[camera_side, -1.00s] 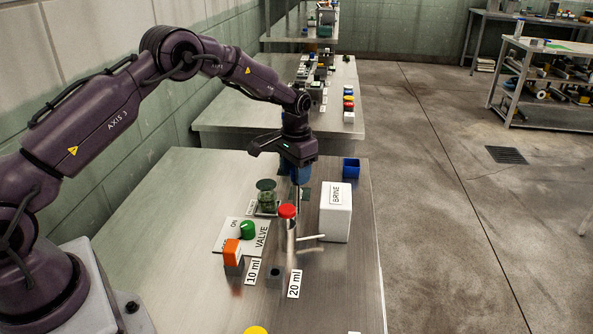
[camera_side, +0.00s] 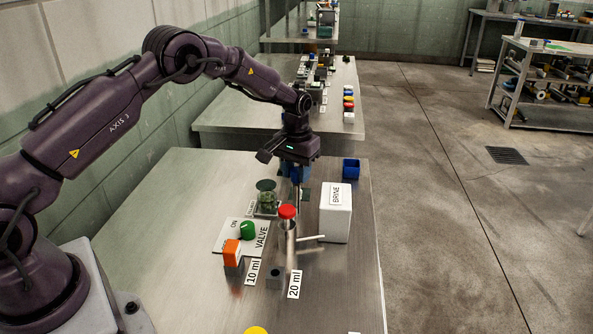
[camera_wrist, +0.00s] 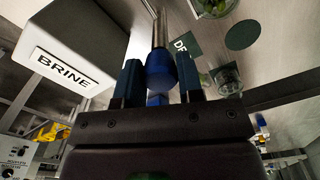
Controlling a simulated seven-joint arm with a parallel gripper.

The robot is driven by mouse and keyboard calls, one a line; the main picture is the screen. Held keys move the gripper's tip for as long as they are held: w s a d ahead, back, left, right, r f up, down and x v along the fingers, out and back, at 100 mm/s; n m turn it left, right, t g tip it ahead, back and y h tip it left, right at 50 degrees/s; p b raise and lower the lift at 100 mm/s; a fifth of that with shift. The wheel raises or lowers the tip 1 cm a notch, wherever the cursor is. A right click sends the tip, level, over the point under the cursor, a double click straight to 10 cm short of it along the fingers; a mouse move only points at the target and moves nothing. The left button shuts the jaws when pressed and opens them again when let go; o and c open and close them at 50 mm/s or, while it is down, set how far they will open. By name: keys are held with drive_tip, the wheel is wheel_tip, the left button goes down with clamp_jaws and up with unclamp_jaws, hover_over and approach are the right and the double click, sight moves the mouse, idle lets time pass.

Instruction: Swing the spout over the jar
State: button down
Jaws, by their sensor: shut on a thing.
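A steel spout tube (camera_wrist: 160,30) ends in a blue grip (camera_wrist: 159,72). My gripper (camera_wrist: 159,88) is shut on this blue grip, with one dark finger on each side. In the side view my gripper (camera_side: 297,168) is low over the far part of the bench. A red-capped post (camera_side: 287,212) stands nearer the camera, in line with the tube. The glass jar (camera_side: 266,203) holding green pieces stands left of the tube and apart from it. A glass jar (camera_wrist: 228,80) shows right of my gripper in the wrist view. A dark green drain marker (camera_wrist: 185,45) lies right of the tube.
The white BRINE box (camera_side: 336,215) stands close on the right, and a blue bin (camera_side: 351,169) is behind it. A valve plate (camera_side: 240,238) with a green knob and an orange block (camera_side: 232,251) lie to the left. The bench's left side is clear.

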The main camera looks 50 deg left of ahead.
sight(296, 169)
drive_tip(key=n, duration=0.7)
drive_tip(key=shift+f, duration=0.25)
drive_tip(key=n, duration=0.6)
drive_tip(key=shift+n, duration=0.3)
drive_tip(key=c, duration=0.8)
unclamp_jaws()
drive_tip(key=shift+o, duration=0.2)
wheel_tip(296, 169, up, 13)
